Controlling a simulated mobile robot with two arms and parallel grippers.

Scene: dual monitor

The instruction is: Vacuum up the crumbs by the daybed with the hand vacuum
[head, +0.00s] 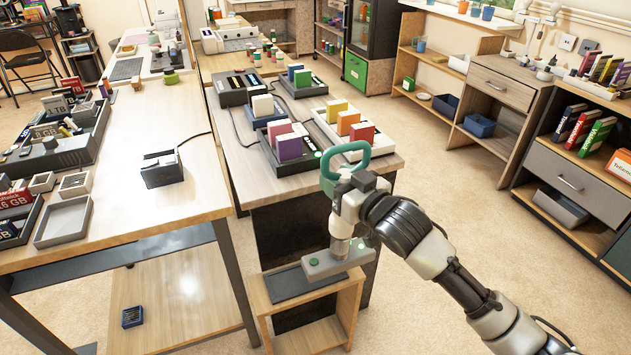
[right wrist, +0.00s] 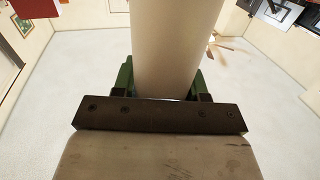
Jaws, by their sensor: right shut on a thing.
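My right arm reaches in from the right in the head view. My right gripper shows in the right wrist view (right wrist: 163,92), with green fingers on both sides of a smooth beige cylinder (right wrist: 177,45), and it is shut on it. The cylinder seems to be part of the hand vacuum. In the head view a teal loop (head: 329,172) rises at the arm's end; I cannot tell for sure whether it belongs to the vacuum. A grey block with green spots (head: 325,264) shows below, over a small wooden stand. My left gripper, the daybed and the crumbs are not visible.
A wooden desk (head: 170,110) with trays stands at left. A table (head: 243,178) with several coloured blocks in holders is beside my arm. The small wooden stand (head: 345,318) is below it. Shelves and a drawer unit (head: 500,88) line the right. Carpet (head: 470,190) between is open.

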